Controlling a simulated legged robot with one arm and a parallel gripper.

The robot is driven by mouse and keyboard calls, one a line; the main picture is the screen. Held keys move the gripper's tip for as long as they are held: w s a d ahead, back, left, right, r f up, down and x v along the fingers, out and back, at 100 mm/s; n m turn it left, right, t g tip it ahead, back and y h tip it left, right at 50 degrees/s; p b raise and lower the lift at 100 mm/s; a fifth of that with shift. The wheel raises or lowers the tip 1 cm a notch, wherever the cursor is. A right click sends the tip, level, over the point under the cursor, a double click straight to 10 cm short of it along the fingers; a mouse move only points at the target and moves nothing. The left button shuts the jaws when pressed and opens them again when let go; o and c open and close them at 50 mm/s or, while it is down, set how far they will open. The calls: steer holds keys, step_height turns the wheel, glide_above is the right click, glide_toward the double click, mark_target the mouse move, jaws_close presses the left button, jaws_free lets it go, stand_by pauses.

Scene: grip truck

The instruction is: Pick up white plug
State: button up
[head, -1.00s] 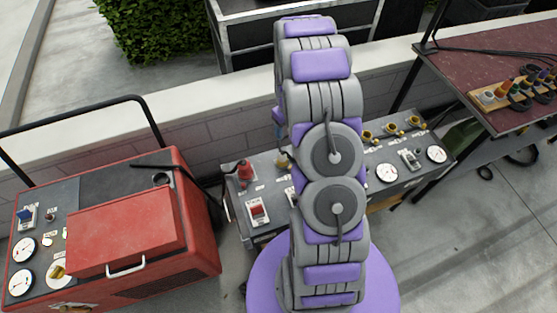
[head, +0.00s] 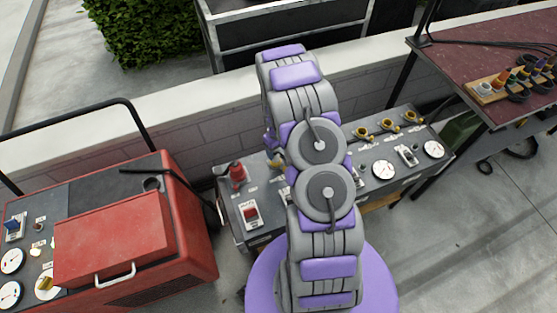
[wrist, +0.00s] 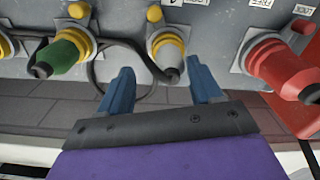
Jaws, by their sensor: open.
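In the wrist view, a pale grey-white plug (wrist: 167,52) with a dark tip sits in a socket on the grey panel. It lies between a green plug (wrist: 63,55) on the left and a red plug (wrist: 285,70) on the right. My gripper (wrist: 160,75) is open, with its two blue fingers apart and pointing at the panel. The white plug's dark tip shows in the gap between the fingers, nearer the right finger. No contact is clear. In the head view my arm hides the gripper.
In the head view, the grey panel box (head: 254,235) stands before a low wall. A red machine (head: 120,240) is at the left. A dark red table (head: 480,60) at the right carries a wooden rack (head: 488,92) of coloured plugs. A black cable (wrist: 97,72) loops beside the left finger.

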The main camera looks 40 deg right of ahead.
steer(key=a+f, duration=0.2)
steer(key=shift+a+f, duration=0.25)
steer(key=shift+f, duration=0.05)
steer(key=shift+d, duration=0.7)
steer(key=shift+c, duration=0.7)
steer(key=shift+d+f, duration=0.1)
steer(key=shift+d, duration=0.35)
steer(key=c, duration=0.3)
steer(key=shift+a, duration=0.7)
steer(key=c, duration=0.7)
steer(key=shift+d, duration=0.3)
steer(key=shift+c, duration=0.3)
